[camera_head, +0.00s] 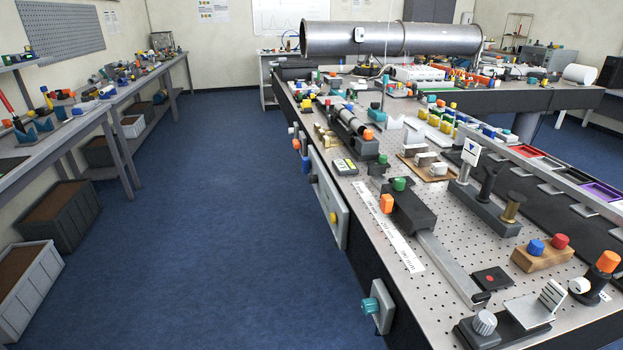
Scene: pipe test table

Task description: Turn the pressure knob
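Many knobs show, and I see no readable label that tells which one is the pressure knob. A teal knob (370,306) sits on a small grey plate on the table's near side face. A yellow knob (333,217) sits on a larger grey panel (329,195) farther along that side. A ribbed grey knob (484,322) stands on a dark base at the near right of the tabletop. An orange knob (386,203) and a green knob (399,184) are on a dark block. My gripper is not in view.
The perforated table (461,235) fills the right side, crowded with fixtures. A large metal pipe (390,38) lies across its far end. Blue floor (215,220) is clear between it and the left bench (92,118). Crates (62,214) stand under and beside that bench.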

